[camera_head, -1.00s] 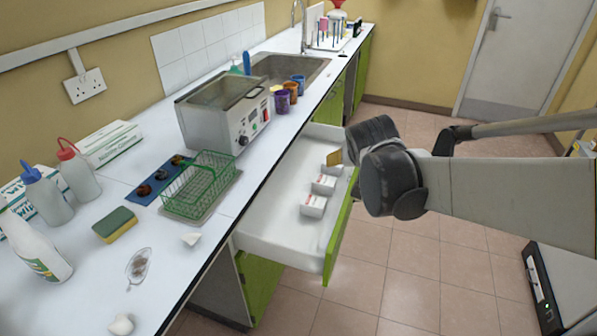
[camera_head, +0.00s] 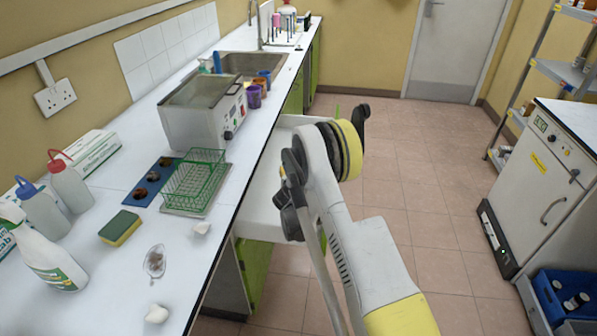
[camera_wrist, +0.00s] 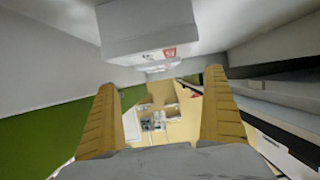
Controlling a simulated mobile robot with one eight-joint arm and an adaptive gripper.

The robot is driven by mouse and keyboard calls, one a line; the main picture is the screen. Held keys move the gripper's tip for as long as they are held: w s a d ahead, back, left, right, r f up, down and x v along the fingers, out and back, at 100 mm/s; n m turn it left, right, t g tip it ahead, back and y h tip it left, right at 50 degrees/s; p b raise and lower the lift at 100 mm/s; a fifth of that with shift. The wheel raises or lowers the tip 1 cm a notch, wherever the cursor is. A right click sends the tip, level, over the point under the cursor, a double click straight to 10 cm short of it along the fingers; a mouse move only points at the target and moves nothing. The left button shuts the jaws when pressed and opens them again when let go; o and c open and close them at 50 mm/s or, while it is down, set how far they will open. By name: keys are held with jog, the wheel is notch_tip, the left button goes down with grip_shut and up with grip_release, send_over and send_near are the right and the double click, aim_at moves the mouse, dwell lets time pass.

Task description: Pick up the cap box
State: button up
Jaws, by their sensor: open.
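In the wrist view, a small white box (camera_wrist: 148,35) with red and dark print sits at the top, just beyond my fingers. Another white box (camera_wrist: 160,67) shows partly behind it. My gripper (camera_wrist: 160,82) is open, with its two orange-yellow fingers wide apart and nothing visible between them. I cannot tell which box is the cap box. In the head view, my arm covers the boxes and my gripper; part of the open white drawer (camera_head: 262,200) shows beside it.
The green drawer front (camera_wrist: 50,135) is at the left of the wrist view. The white counter (camera_head: 150,215) runs along the left with a green wire rack (camera_head: 195,180) and a water bath (camera_head: 203,115). Open tiled floor (camera_head: 430,190) lies to the right of my arm.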

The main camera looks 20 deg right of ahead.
jog(key=b+x, duration=0.1)
jog(key=x, duration=0.4)
jog(key=shift+d+f, duration=0.1)
jog(key=b+x, duration=0.1)
jog(key=x, duration=0.1)
jog(key=b+x, duration=0.2)
jog(key=shift+f, duration=0.5)
jog(key=shift+w+d, duration=0.3)
jog(key=shift+w, duration=0.05)
jog(key=c, duration=1.2)
